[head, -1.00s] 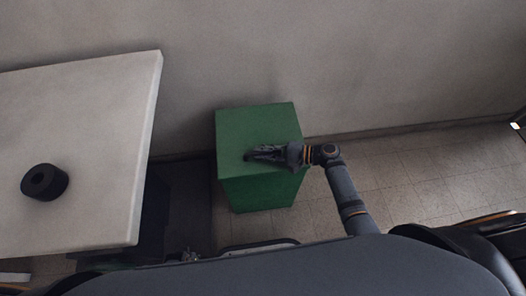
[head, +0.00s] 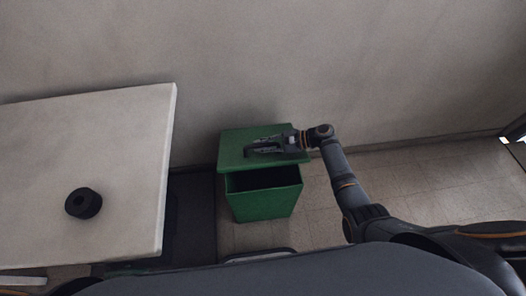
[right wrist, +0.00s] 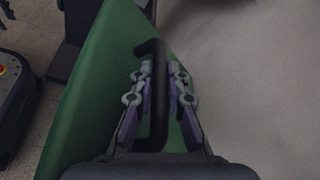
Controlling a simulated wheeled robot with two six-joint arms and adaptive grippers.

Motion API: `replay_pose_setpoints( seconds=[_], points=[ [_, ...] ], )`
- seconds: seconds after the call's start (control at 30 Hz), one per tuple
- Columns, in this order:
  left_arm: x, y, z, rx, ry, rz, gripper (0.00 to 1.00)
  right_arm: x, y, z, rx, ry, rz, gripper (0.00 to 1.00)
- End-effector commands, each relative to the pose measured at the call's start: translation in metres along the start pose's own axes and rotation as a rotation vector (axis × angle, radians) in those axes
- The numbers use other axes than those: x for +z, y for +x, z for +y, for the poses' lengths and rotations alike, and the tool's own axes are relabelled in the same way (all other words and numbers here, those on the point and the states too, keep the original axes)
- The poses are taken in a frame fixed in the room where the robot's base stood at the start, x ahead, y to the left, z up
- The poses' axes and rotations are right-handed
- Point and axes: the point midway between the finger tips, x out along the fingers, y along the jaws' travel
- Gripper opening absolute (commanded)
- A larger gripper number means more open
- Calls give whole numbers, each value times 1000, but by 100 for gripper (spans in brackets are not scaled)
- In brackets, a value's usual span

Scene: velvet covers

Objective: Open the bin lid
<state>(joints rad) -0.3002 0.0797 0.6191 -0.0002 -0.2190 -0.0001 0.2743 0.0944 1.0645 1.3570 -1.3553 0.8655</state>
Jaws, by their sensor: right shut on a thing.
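The green bin (head: 263,206) stands on the floor by the wall, right of the table in the head view. Its green lid (head: 232,151) is partly open, with a dark gap showing at the front side of the bin. My right gripper (head: 258,147) is over the lid. In the right wrist view, its fingers (right wrist: 157,78) are shut on the black lid handle (right wrist: 158,125), one on each side. The green lid (right wrist: 95,85) also shows there behind the handle. My left gripper is not in view.
The wall (head: 300,60) is close behind the bin. Bare tiled floor (head: 420,180) lies to the right.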

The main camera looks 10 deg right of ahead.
Motion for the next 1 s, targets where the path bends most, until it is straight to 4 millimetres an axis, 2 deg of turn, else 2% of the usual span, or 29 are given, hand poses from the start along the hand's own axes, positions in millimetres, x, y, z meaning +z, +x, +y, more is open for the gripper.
replay_pose_setpoints(
  seconds=[0.1, 0.3, 0.83, 0.87, 0.9, 1.0],
  points=[
    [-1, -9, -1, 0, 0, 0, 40, 7, -3, -17, 21, 51, -1, 0],
    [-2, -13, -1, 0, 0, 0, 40, 10, -4, -30, 45, 108, -1, 0],
    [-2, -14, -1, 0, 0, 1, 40, 10, -4, -34, 53, 127, -1, 0],
    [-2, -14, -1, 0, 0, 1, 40, 10, -4, -34, 53, 127, -1, 18],
    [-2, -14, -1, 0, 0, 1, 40, 10, -4, -34, 53, 127, -1, 24],
    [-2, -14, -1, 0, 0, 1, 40, 10, -4, -34, 53, 127, -1, 24]
  ],
)
